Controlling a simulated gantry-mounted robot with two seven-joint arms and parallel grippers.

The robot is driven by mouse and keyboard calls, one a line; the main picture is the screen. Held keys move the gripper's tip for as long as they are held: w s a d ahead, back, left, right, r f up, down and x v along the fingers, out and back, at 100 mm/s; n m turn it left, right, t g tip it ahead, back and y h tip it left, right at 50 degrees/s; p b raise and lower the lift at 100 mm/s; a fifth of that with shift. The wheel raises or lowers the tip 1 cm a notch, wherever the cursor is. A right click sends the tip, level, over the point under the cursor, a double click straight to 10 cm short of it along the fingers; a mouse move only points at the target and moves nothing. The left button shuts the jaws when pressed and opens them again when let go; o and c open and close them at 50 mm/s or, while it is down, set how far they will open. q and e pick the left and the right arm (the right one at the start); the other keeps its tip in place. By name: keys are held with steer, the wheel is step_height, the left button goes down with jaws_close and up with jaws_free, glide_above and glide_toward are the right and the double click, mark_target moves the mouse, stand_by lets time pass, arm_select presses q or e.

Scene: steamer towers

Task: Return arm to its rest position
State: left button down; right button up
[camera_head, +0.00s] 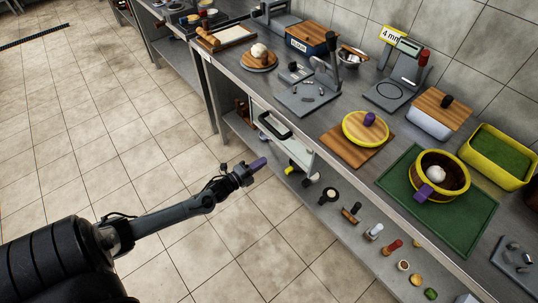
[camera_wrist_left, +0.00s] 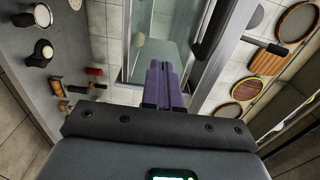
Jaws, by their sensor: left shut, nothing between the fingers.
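My left gripper (camera_head: 252,168) hangs over the tiled floor in front of the counter, in the head view. Its purple fingers are shut with nothing between them. In the left wrist view the left gripper (camera_wrist_left: 163,85) shows its two purple fingers pressed together, pointing toward the drawer front. My right gripper is in neither view.
A steel counter (camera_head: 237,78) runs along the right. A drawer (camera_head: 287,140) with a black handle stands near the gripper. A yellow-rimmed steamer (camera_head: 452,193) with a white bun sits on a green mat (camera_head: 462,222). A lower shelf (camera_head: 330,232) holds several small items. The floor at left is clear.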

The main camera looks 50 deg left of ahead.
arm_select(q)
steer(key=s+d+f+p, duration=0.1)
steer(key=s+d+f, duration=0.15)
steer(key=s, duration=0.35)
steer(key=s+d+r+n+g+p, duration=0.1)
steer(key=s+d+r+n+g, duration=0.25)
steer(key=d, duration=0.65)
steer(key=d+r+n+g+p, duration=0.2)
steer(key=d+r+n, duration=0.35)
steer(key=d, duration=0.45)
steer(key=s+d+r+n+g, duration=0.2)
steer(key=s+n+g, duration=0.15)
steer(key=s, duration=0.25)
steer(key=s+d+r+n+g, duration=0.1)
steer(key=s+r+n+g, duration=0.2)
steer(key=s+g, duration=0.25)
step_height(320, 180, up, 38)
steer(key=p, duration=3.7)
steer(key=shift+s+p, duration=0.35)
steer(key=shift+s, duration=0.1)
steer(key=shift+f+n, duration=0.1)
steer(key=shift+n, duration=0.15)
